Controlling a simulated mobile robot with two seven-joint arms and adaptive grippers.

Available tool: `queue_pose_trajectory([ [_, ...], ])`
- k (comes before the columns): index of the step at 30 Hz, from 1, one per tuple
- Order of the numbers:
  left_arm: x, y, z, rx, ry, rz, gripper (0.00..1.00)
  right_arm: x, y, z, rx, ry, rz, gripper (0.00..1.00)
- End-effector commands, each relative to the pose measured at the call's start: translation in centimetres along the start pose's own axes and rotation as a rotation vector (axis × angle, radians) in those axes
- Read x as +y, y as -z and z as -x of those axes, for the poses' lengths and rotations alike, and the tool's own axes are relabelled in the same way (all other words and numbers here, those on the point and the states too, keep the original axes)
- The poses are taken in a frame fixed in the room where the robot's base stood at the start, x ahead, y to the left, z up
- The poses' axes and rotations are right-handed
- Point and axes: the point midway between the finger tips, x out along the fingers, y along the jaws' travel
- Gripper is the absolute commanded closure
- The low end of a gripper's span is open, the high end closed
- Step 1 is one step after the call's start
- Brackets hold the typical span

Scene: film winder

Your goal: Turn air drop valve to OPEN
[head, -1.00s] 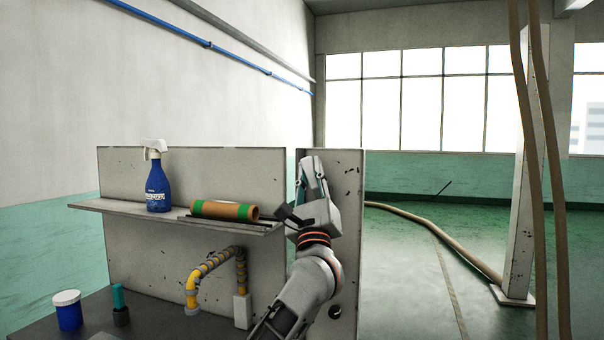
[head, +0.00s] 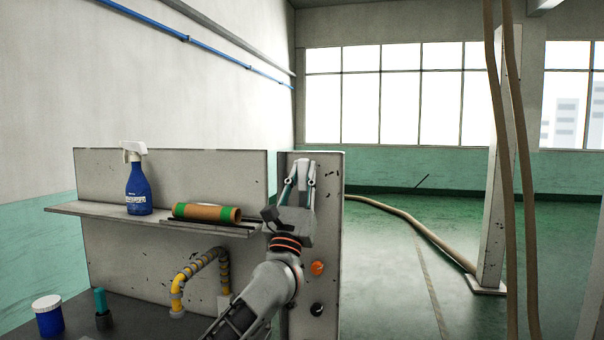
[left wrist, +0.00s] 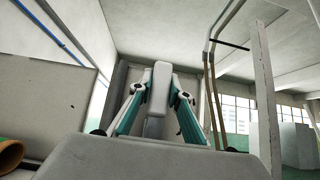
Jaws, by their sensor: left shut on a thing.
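My left gripper (head: 298,186) is in front of the upper part of a narrow grey upright panel (head: 330,215). Its fingers point upward and are shut on a pale, rounded bar, which I take to be the air drop valve's handle (left wrist: 160,88). In the left wrist view the bar stands nearly upright between the two teal-sided fingers. The valve's body and any OPEN marking are hidden or too small to make out. My right gripper is in neither view.
An orange button (head: 317,268) and a black knob (head: 317,309) sit low on the panel. To the left, a shelf (head: 80,209) holds a blue spray bottle (head: 138,190) and a brown-green roll (head: 207,212).

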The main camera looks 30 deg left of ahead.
Motion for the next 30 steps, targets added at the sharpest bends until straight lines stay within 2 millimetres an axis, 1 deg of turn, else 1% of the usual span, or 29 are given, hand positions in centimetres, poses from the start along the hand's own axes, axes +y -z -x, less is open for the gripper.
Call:
queue_pose_trajectory([
  [5,-0.2,0.1,0.1,0.000,0.004,-0.003,1.00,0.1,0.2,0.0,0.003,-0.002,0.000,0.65],
  [6,-0.2,0.1,0.1,0.000,0.004,-0.003,0.77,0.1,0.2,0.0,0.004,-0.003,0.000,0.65],
  [7,-0.2,0.1,0.1,0.000,0.004,-0.003,0.70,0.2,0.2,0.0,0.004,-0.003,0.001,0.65],
  [8,-0.2,0.1,0.1,0.000,0.004,-0.003,0.65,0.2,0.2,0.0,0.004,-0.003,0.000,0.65],
  [17,-0.1,0.0,0.1,0.000,0.001,-0.002,0.65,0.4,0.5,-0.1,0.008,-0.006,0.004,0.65],
  [20,-0.1,0.1,0.4,0.001,0.001,-0.002,0.65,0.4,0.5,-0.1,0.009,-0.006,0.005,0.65],
  [23,-0.1,0.1,1.4,0.002,0.001,-0.002,0.65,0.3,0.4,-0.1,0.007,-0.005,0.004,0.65],
  [26,-0.1,0.1,3.1,0.003,0.001,-0.001,0.65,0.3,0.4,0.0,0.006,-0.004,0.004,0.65],
  [30,-0.1,0.2,6.0,0.003,0.002,-0.003,0.65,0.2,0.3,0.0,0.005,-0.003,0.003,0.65],
])
